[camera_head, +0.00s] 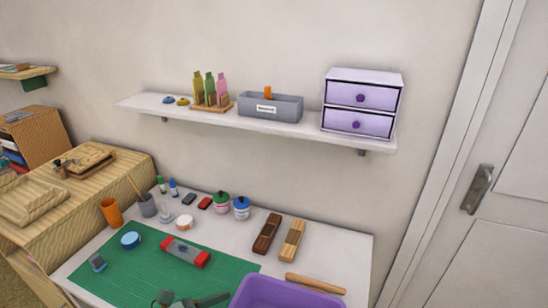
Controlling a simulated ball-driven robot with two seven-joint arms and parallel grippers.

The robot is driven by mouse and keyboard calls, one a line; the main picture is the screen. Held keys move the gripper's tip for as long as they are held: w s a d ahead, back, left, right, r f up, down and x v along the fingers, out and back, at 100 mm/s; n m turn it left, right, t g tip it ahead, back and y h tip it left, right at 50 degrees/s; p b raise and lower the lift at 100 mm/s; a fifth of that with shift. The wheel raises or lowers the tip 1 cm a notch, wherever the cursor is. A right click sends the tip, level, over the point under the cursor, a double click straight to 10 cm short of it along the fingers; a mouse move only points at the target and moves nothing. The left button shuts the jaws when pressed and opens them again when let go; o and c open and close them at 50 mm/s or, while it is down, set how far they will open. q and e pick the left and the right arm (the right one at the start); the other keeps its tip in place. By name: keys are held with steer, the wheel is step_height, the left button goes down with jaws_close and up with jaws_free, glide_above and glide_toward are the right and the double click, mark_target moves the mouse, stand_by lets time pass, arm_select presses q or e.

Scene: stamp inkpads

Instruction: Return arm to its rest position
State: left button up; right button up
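Neither of my grippers can be made out in the head view, and no arm reaches in from the left or right. Dark grey-green shapes (190,300) lie at the bottom edge on the green mat (130,270). They are cut off by the frame, and I cannot tell what they are. The mat lies on a white table (335,255). A grey and red tool (185,252), a blue round item (131,240) and a small grey-blue block (98,263) rest on the mat.
A purple bin (285,291) stands at the table's front right. Jars (241,208), inkpads (205,203), an orange cup (111,211) and wooden tools (292,240) line the back. A wall shelf (300,128) above holds a purple drawer box (360,104) and grey bin (270,107).

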arm_select(q)
steer(key=w+a+r+n+t+y, duration=0.1)
steer(key=a+r+n+t+y, duration=0.35)
steer(key=n, duration=0.55)
steer(key=w+a+r+n+t+y, duration=0.1)
steer(key=a+r+n+t+y, duration=0.4)
steer(key=n, duration=0.6)
steer(key=s+a+f+n+g+y, duration=0.4)
steer(key=s+n+g, duration=0.2)
steer(key=s+n, duration=0.2)
steer(key=s+a+f+n+g+y, duration=0.4)
steer(key=s+a+f+n+g, duration=0.15)
steer(key=s+n, duration=0.3)
steer(key=s+d+f+g+h, duration=0.2)
steer(key=d+f, duration=0.1)
steer(key=f, duration=1)
steer(key=s+d+f+g+h, duration=0.1)
steer(key=d+f+h, duration=0.15)
steer(key=f, duration=1.15)
steer(key=s+f+n+g+b, duration=0.1)
steer(key=s+f+n+g, duration=0.2)
steer(key=s+f, duration=1.2)
steer(key=s, duration=0.3)
steer(key=shift+h, duration=0.3)
